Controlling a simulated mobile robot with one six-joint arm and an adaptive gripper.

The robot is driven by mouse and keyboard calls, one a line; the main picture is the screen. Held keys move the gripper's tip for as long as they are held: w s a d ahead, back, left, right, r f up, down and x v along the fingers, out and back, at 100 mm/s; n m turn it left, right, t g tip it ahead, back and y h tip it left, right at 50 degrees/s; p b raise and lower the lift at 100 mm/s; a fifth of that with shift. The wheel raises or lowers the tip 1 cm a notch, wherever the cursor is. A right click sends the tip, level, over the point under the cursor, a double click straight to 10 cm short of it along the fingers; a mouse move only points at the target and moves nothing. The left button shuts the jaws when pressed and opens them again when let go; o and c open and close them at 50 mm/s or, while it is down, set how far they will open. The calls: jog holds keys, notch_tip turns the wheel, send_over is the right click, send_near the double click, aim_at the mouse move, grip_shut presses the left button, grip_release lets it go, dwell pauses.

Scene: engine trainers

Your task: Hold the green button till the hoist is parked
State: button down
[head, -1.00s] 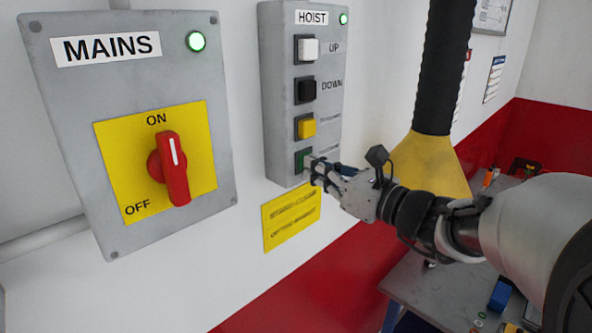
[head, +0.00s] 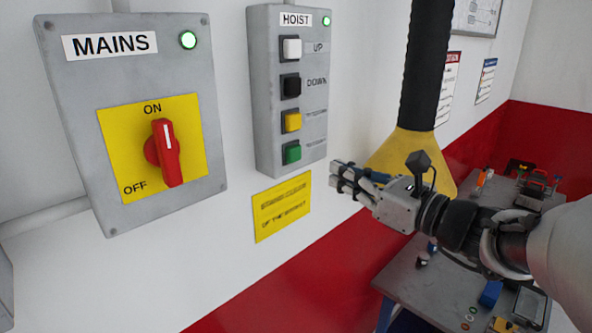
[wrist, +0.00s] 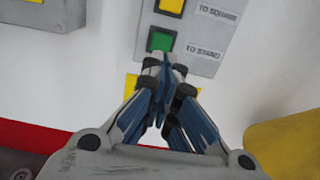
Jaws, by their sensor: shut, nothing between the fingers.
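The green button (head: 292,152) is the lowest of the buttons on the grey hoist box (head: 262,120). It is in plain view in the head view, with nothing on it. My gripper (head: 336,176) is shut and empty, to the right of the button and a little lower, apart from the box. The hoist itself is not seen in these frames.
The mains box (head: 60,110) on the left has its red switch (head: 166,152) at ON and a lit green lamp. The hoist box lamp (head: 326,21) is lit green. A black hose with a yellow hood (head: 410,150) hangs close behind my gripper. A cluttered bench (head: 400,285) stands lower right.

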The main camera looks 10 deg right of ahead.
jog(key=v, duration=1)
jog(key=shift+d+f+p, duration=0.15)
jog(key=shift+d+p, duration=0.15)
dwell(0.6)
jog(key=shift+f, duration=0.1)
dwell(0.3)
